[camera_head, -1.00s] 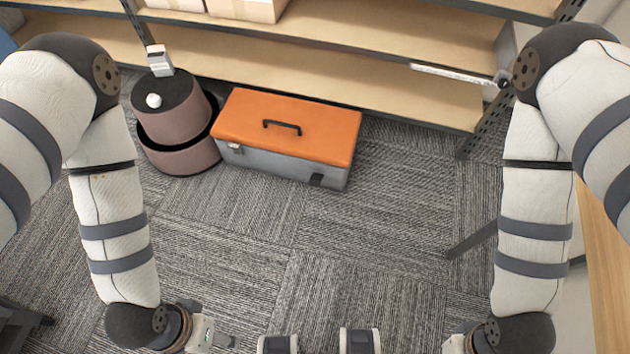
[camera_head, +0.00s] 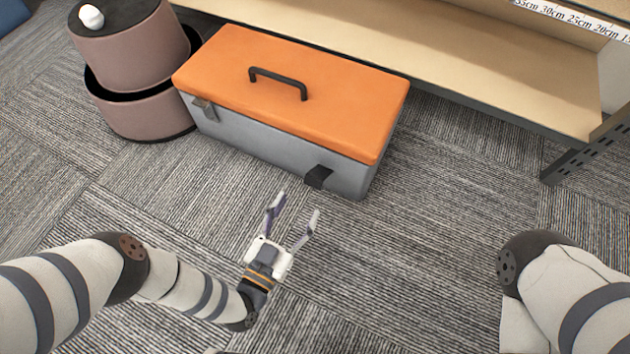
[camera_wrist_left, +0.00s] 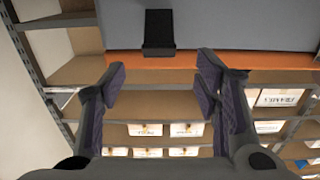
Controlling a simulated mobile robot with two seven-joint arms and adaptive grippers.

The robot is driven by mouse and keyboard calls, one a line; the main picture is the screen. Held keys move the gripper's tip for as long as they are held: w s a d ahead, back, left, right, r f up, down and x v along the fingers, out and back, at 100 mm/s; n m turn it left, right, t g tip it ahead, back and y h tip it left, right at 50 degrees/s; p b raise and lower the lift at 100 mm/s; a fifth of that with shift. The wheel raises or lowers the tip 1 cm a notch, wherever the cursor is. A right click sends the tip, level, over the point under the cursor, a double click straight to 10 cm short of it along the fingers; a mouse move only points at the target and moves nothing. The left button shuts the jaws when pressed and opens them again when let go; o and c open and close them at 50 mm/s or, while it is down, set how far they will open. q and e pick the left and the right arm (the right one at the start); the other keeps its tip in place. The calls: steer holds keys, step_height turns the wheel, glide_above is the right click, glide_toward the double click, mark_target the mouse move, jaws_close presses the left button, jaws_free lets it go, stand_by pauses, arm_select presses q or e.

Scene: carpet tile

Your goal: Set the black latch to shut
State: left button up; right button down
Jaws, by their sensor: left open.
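The toolbox has a grey body (camera_head: 270,147) and an orange lid (camera_head: 330,85), which lies closed on it. The black latch (camera_head: 318,177) is on the right part of its front face and seems to stick outward; its exact angle is hard to tell. In the left wrist view the latch (camera_wrist_left: 159,28) shows at the top centre, against the grey body and close to the orange lid edge. My left gripper (camera_head: 296,207) is open and empty, in front of and below the latch, apart from it. Its two fingers (camera_wrist_left: 162,70) straddle the latch's line in the wrist view. My right gripper is out of view.
A metal latch (camera_head: 205,109) is on the left of the box front. A round brown two-tier container (camera_head: 135,60) with a white knob stands left of the box. A wooden shelf (camera_head: 450,75) is behind. The carpet in front is clear.

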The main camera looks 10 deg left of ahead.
mark_target(312, 184)
arm_select(q)
steer(key=b+x, duration=0.2)
steer(key=x, duration=0.6)
steer(key=shift+f, duration=0.15)
jaws_close()
